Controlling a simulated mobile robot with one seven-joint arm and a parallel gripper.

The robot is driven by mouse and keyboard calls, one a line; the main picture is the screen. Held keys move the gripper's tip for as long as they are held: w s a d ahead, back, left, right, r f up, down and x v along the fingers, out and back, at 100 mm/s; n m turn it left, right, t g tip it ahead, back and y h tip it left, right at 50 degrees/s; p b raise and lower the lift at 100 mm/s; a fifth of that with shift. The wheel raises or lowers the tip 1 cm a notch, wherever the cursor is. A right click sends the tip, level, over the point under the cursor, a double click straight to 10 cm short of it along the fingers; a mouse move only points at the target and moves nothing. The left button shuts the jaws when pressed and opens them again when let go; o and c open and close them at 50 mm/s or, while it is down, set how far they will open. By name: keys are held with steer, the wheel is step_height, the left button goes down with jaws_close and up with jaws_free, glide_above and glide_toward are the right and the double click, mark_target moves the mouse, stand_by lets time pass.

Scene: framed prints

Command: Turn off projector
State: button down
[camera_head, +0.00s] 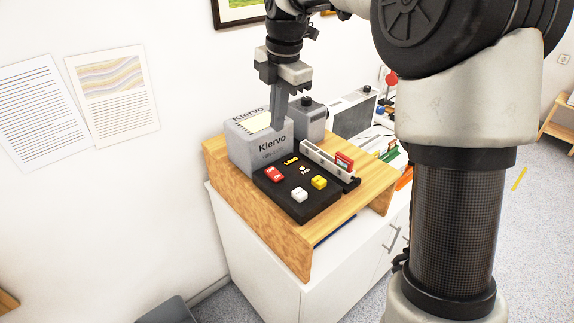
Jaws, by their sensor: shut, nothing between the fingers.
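A grey box marked "Klervo" (258,148) stands on the wooden riser. A black control panel (290,203) lies in front of it, with a red switch (274,174), a yellow button (319,182) and a white button (299,195). Which device is the projector I cannot tell for sure; a grey unit with a black knob or lens on top (311,118) stands just behind. My gripper (279,126) is shut and empty, pointing down at the right side of the Klervo box, in front of part of it. Whether it touches the box I cannot tell.
The wooden riser (235,205) stands on a white cabinet (255,265). A grey rail holding a red card (344,161) lies right of the panel. A grey speaker-like box (352,112) and small items stand behind. My arm hides the right part.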

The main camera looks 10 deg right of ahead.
mark_target(272, 169)
steer(key=shift+a, duration=0.1)
stand_by(0.5)
steer(key=f, duration=0.4)
steer(key=w+f+b, duration=0.1)
steer(key=f, duration=0.4)
steer(key=a+f, duration=0.1)
steer(key=f, duration=0.3)
steer(key=shift+w+a+f, duration=0.1)
steer(key=shift+w+f, duration=0.3)
steer(key=shift+r, duration=0.1)
steer(key=shift+w+a+p, duration=0.1)
steer(key=shift+p, duration=0.55)
steer(key=shift+g+p, duration=0.3)
steer(key=shift+p, duration=0.15)
steer(key=shift+w+f+b, duration=0.1)
steer(key=shift+f+b, duration=0.25)
steer(key=shift+f, duration=0.05)
